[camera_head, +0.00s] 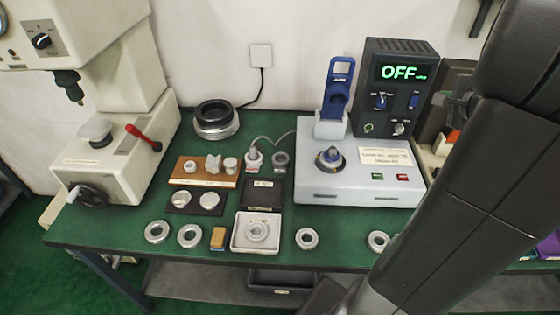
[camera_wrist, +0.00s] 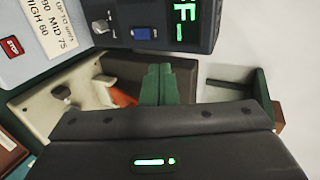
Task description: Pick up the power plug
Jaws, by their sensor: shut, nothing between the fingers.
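A small pale fitting (camera_head: 254,160) with a grey cord stands mid-table, left of the grey heater unit. It may be the power plug, but it is too small to be sure. Another cord runs from the wall outlet (camera_head: 260,55) down behind the large dark ring. My gripper (camera_wrist: 158,72) shows in the wrist view with its dark green fingers together and nothing between them. It is over the area right of the control box, well away from the cords. In the head view my arm hides that side, and the fingers are not clear.
The heater unit (camera_head: 322,188) and control box (camera_head: 400,92), reading OFF, stand right of centre. A press (camera_head: 110,125) stands left. Several rings, a wooden block (camera_head: 206,179) and a white box (camera_head: 236,244) occupy the front. A beige machine (camera_wrist: 35,105) lies near my gripper.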

